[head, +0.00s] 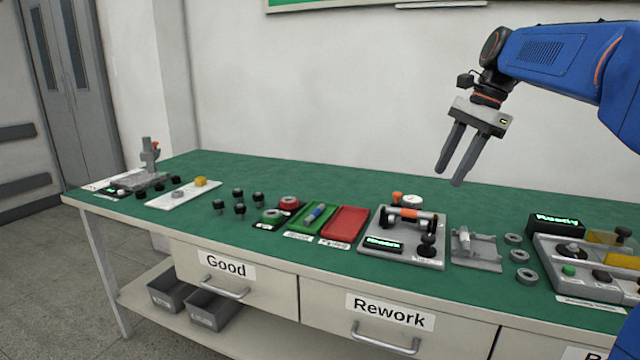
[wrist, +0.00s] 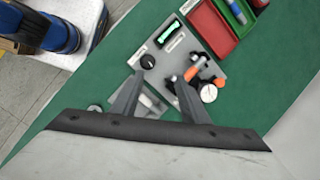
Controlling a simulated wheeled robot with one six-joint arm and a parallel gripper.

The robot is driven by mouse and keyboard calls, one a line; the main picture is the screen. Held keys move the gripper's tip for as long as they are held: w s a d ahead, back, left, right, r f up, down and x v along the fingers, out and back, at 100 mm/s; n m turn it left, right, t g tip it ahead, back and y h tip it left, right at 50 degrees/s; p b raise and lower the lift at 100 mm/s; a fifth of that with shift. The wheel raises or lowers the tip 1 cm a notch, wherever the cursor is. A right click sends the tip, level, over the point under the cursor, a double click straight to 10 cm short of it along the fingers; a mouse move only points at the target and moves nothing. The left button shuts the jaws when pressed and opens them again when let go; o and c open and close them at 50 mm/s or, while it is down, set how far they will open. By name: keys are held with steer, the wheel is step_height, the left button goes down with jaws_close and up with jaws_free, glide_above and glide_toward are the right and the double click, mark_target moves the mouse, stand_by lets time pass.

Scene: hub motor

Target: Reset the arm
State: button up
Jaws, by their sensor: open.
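My gripper (head: 456,168) is at the end of the blue arm, raised above the green table (head: 340,183) in the head view. Its two dark fingers are apart, with nothing between them. They point down and a little left, behind and above the grey test fixture (head: 412,257). In the wrist view my gripper (wrist: 155,98) shows its fingers apart over the table. The test fixture (wrist: 205,45) lies beyond them, with an orange-and-grey part and a black knob on it.
A red tray (head: 345,223) and a green tray (head: 311,219) stand left of the fixture. A grey cradle (head: 476,250), several grey rings (head: 520,256) and a station with a lit display (head: 556,225) stand right. Drawers labelled Good (head: 228,268) and Rework (head: 387,312) are closed.

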steer(key=s+f+n+t+h, duration=0.3)
steer(key=s+f+n, duration=1.2)
steer(key=s+f, duration=1.2)
steer(key=s+t, duration=0.1)
steer(key=s, duration=0.1)
steer(key=shift+s+a, duration=0.3)
steer(key=shift+s, duration=0.05)
stand_by(0.8)
steer(key=o, duration=0.5)
steer(key=shift+r, duration=0.1)
steer(key=o, duration=1)
steer(key=shift+w+a+r+n, duration=0.2)
steer(key=shift+w+r+n, duration=0.2)
steer(key=shift+w+r, duration=0.65)
steer(key=w+a+r+n+g, duration=0.2)
steer(key=w+a+r+n, duration=0.2)
steer(key=w+r, duration=0.5)
steer(key=w+a+r+n+g, duration=0.1)
steer(key=w+a+r+n, duration=0.3)
steer(key=w+r, duration=0.45)
steer(key=w+a+r+n+g, duration=0.2)
steer(key=w+a+r+n, duration=0.4)
steer(key=w, duration=0.6)
steer(key=shift+m, duration=0.6)
steer(key=f, duration=0.6)
steer(key=d+f, duration=0.1)
steer(key=f, duration=0.2)
steer(key=shift+s+d, duration=0.1)
steer(key=shift+s, duration=0.1)
